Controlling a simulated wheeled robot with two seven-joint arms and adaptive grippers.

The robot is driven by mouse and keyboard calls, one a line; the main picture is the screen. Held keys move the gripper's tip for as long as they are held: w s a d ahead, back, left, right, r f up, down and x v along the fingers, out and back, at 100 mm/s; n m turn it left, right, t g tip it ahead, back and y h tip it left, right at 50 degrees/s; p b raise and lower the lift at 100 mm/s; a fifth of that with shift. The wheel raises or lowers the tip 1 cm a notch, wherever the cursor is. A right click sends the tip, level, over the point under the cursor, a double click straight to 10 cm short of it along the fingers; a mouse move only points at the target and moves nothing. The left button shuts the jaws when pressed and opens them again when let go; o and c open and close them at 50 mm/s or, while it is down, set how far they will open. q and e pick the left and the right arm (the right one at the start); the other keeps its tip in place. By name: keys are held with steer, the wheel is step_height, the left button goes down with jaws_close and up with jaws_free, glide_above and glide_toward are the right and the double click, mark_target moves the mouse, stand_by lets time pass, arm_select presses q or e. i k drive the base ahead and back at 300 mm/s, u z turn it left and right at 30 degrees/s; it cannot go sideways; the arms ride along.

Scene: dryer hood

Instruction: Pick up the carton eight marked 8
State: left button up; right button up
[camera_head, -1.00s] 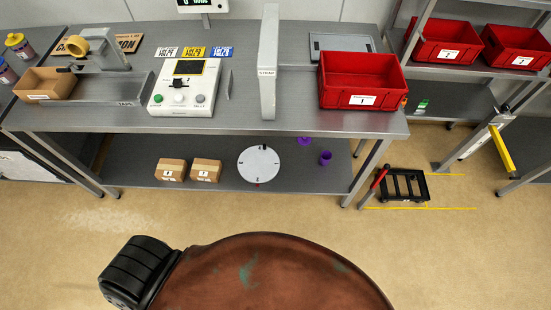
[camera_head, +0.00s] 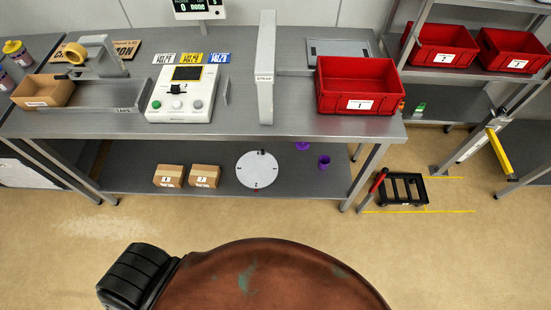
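Two small brown cartons sit side by side on the lower shelf of the grey bench, the left carton (camera_head: 168,176) and the right carton (camera_head: 204,176). Each has a white label with a dark mark on its front, too small for me to read surely, so I cannot tell which is marked 8. Neither of my grippers is in view.
On the lower shelf are a white disc (camera_head: 257,169) and a purple cup (camera_head: 324,162). The bench (camera_head: 300,126) holds a control panel (camera_head: 182,95), a grey upright post (camera_head: 265,70) and a red bin (camera_head: 357,85). A black cart (camera_head: 402,190) stands at right. Floor before the bench is clear.

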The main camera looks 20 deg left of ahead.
mark_target(168, 176)
steer(key=u, duration=2.5)
steer(key=i, duration=0.6)
steer(key=u, duration=0.5)
